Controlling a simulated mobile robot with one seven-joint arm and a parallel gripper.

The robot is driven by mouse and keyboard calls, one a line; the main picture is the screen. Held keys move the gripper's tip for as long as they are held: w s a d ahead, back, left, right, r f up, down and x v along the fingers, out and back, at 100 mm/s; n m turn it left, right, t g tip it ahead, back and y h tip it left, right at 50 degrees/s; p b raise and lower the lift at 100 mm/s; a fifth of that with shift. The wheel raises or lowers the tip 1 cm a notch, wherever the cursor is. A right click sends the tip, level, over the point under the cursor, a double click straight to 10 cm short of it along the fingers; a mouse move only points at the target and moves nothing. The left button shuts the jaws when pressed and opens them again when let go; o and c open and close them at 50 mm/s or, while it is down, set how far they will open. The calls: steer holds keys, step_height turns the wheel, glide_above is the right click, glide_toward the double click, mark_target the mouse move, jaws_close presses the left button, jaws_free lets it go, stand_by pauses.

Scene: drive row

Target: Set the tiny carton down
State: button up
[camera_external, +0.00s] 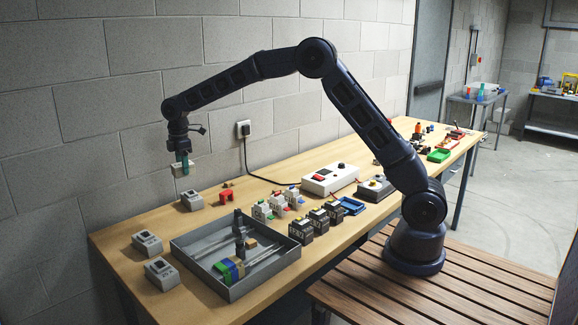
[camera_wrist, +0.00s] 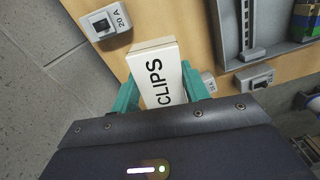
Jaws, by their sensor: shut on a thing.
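The tiny carton (camera_wrist: 155,72) is white with the word CLIPS on its face. In the wrist view it sits between the two teal fingers of my gripper (camera_wrist: 161,90), which is shut on it. In the external view my gripper (camera_external: 184,162) points down at the left end of the long wooden bench, near the block wall. The carton (camera_external: 177,171) shows there as a small pale box, held in the air above the bench top. The carton's underside is hidden.
A grey breaker unit marked 20 A (camera_wrist: 107,20) stands near the carton; two more (camera_external: 147,242) (camera_external: 161,273) stand at the bench's left end. A grey tray (camera_external: 186,262) holds several parts. A red part (camera_external: 226,195) stands nearby. Bare bench top (camera_external: 120,228) shows at left.

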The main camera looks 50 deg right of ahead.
steer(key=w+d+n, duration=0.1)
steer(key=w+d, duration=0.2)
steer(key=d, duration=1.4)
steer(key=n, duration=0.1)
glide_above(247, 193)
steer(key=f, duration=1.9)
steer(key=shift+s+a+f, duration=0.15)
steer(key=shift+s+f, duration=0.05)
steer(key=shift+f, duration=0.2)
steer(key=o, duration=1.1)
steer(key=shift+f, duration=0.15)
